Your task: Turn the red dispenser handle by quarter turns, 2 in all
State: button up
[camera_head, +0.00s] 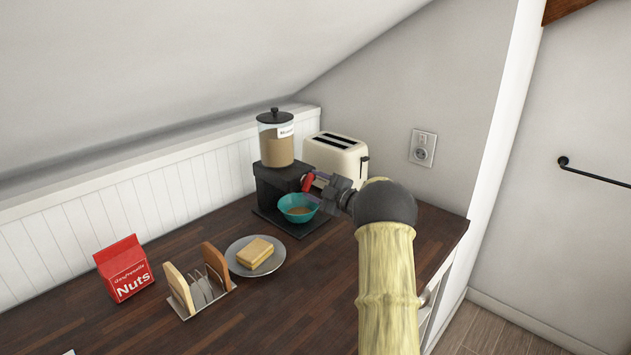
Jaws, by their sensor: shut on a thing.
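The dispenser stands at the back of the wooden counter, with a clear jar (276,145) of brown contents and a black lid on a dark stand (270,186). Its red handle (308,181) is on the front of the stand, partly hidden by the gripper. My gripper (316,182) reaches in from the right and is shut on the red handle. A teal bowl (298,215) stands on the dispenser's base under the handle, with some brown contents in it. The exact angle of the handle is hard to tell.
A cream toaster (336,160) stands close behind the dispenser. A grey plate (241,266) with bread, a toast rack (204,297) and a red Nuts carton (123,268) are at the front left. The counter (424,232) is clear at the right.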

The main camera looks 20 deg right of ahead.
jog(key=m+p, duration=0.4)
jog(key=m, duration=0.2)
jog(key=shift+s, duration=0.1)
jog(key=shift+a+f+m+p, duration=0.15)
jog(key=shift+m+p, duration=0.6)
jog(key=shift+m, duration=0.5)
jog(key=shift+f+m+p, duration=0.1)
jog(key=shift+m+p, duration=0.6)
jog(key=shift+m, duration=0.55)
jog(key=o, duration=1)
jog(key=shift+s, duration=0.1)
jog(key=b+v, duration=0.3)
jog(key=v, duration=1.4)
jog(key=shift+s, duration=0.15)
